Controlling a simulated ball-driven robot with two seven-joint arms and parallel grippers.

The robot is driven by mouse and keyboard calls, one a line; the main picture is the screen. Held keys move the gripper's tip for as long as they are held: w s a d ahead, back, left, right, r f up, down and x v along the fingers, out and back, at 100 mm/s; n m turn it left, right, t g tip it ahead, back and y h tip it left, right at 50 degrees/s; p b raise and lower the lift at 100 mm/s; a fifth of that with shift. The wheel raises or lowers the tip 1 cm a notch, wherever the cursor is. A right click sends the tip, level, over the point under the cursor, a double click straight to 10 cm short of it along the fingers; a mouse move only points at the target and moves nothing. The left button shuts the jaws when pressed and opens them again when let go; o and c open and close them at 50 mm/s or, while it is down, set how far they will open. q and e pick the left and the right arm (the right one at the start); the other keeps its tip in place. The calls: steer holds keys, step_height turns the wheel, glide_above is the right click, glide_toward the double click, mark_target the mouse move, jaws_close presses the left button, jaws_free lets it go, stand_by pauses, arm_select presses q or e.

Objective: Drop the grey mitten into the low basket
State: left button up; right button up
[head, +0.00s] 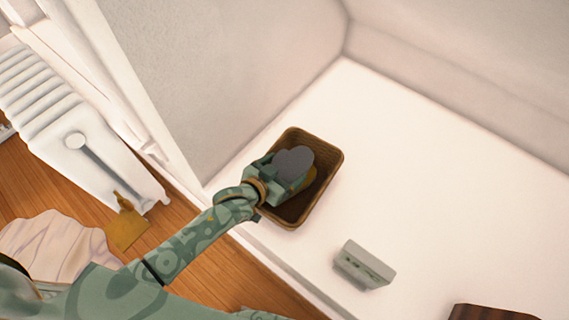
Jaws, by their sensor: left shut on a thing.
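The grey mitten (293,161) is held by my left gripper (283,176), which is shut on it. Both are over the low basket (327,150), a brown woven rectangular basket on the white surface. The gripper and mitten cover part of the basket's inside. I cannot tell how high the mitten is above the basket floor. My right gripper is not in view.
A small grey-green box (364,264) sits on the white surface (440,190) below right of the basket. A dark brown object (490,313) is at the bottom right edge. A white radiator (75,130) and a crumpled pale cloth (55,245) are at left by the wooden floor.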

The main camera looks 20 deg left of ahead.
arm_select(q)
steer(key=shift+r, duration=0.1)
steer(key=o, duration=0.8)
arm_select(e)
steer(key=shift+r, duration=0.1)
arm_select(q)
steer(key=shift+s+a+r+p, duration=0.1)
steer(key=shift+s+r+p, duration=0.1)
steer(key=shift+s+p, duration=0.15)
steer(key=p+v, duration=0.1)
steer(key=v, duration=0.2)
steer(key=p+v, duration=0.2)
steer(key=shift+s+a+r, duration=0.1)
steer(key=shift+a+r, duration=0.05)
steer(key=shift+r, duration=0.3)
steer(key=p+v, duration=0.4)
steer(key=v, duration=0.5)
steer(key=shift+s+a+f, duration=0.2)
steer(key=shift+s, duration=0.35)
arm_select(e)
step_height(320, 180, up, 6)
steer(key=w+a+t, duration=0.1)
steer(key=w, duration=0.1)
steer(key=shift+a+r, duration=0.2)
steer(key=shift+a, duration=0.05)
